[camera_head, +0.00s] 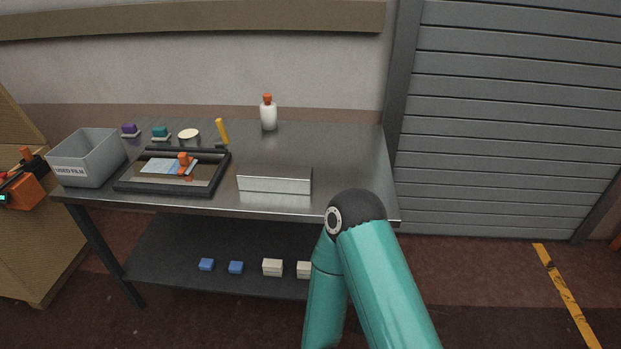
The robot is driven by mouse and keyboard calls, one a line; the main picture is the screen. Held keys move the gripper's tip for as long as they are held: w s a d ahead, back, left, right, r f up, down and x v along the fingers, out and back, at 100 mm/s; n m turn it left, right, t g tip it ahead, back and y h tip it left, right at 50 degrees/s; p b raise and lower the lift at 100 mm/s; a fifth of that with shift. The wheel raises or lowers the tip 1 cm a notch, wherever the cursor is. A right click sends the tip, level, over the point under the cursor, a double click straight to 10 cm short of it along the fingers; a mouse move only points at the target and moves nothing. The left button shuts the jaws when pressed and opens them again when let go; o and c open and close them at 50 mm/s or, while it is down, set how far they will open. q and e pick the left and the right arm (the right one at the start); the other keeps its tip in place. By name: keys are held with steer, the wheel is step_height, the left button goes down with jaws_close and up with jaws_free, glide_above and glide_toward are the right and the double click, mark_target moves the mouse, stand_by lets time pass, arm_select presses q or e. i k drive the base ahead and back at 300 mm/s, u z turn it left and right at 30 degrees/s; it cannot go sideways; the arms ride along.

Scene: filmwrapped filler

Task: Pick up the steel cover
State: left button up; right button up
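The steel cover (275,181) looks like a low, shiny, box-shaped piece with a bright front face. It rests near the front edge of the steel table (335,165), right of a black-framed tray. Nothing touches it from above. Neither of my grippers shows in the head view. A teal arm of mine with a dark elbow joint rises from the bottom, right of the cover, and hides part of the table's front right and lower shelf.
A black-framed tray (121,186) holds a bluish sheet and an orange-handled item (185,159). A grey bin (82,172) labelled "USED FILM" stands left. A white bottle (268,115), yellow-handled tool (221,131) and small pieces stand behind. The table's back right is clear.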

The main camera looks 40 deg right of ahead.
mark_target(250, 177)
steer(key=z, duration=0.4)
steer(key=i, duration=1)
steer(key=u, duration=0.05)
